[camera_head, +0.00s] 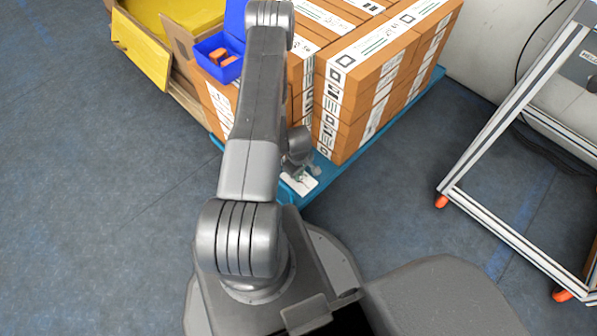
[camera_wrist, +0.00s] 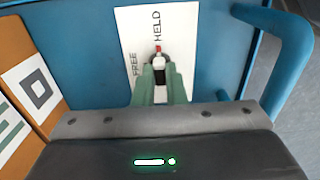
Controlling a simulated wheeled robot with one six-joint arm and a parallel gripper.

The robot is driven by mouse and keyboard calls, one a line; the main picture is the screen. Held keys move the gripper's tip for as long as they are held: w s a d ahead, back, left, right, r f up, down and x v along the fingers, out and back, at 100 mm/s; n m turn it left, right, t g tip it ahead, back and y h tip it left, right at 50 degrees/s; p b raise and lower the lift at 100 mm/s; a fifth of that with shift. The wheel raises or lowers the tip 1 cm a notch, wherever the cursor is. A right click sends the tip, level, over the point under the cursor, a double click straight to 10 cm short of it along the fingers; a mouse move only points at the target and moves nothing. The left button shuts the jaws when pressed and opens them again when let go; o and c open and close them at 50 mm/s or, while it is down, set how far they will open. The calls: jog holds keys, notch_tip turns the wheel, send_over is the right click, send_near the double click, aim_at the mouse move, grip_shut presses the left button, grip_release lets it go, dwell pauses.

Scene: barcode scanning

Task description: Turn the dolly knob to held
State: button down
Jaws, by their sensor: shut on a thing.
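The dolly knob (camera_wrist: 158,61) shows in the wrist view on a white plate (camera_wrist: 187,30) marked FREE and HELD. Its red pointer tip points up the plate, close to the word HELD. My gripper (camera_wrist: 160,72) is shut on the knob, with its green fingers on either side of it. The fingers hide the lower part of the knob. In the head view the plate (camera_head: 300,184) lies on the blue dolly (camera_head: 325,178), with my gripper (camera_head: 297,173) at it.
Stacked brown boxes (camera_head: 362,88) stand on the dolly. A blue bin (camera_head: 217,70) with orange items sits at the left. A blue handle (camera_wrist: 291,62) rises right of the plate. A metal frame (camera_head: 500,125) stands at the right. The floor at left is clear.

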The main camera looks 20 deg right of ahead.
dwell(0.4)
jog(key=c, duration=1.5)
grip_release()
notch_tip(320, 180, up, 14)
jog(key=p, duration=0.8)
jog(key=shift+f, duration=0.1)
notch_tip(320, 180, down, 14)
jog(key=b, duration=0.8)
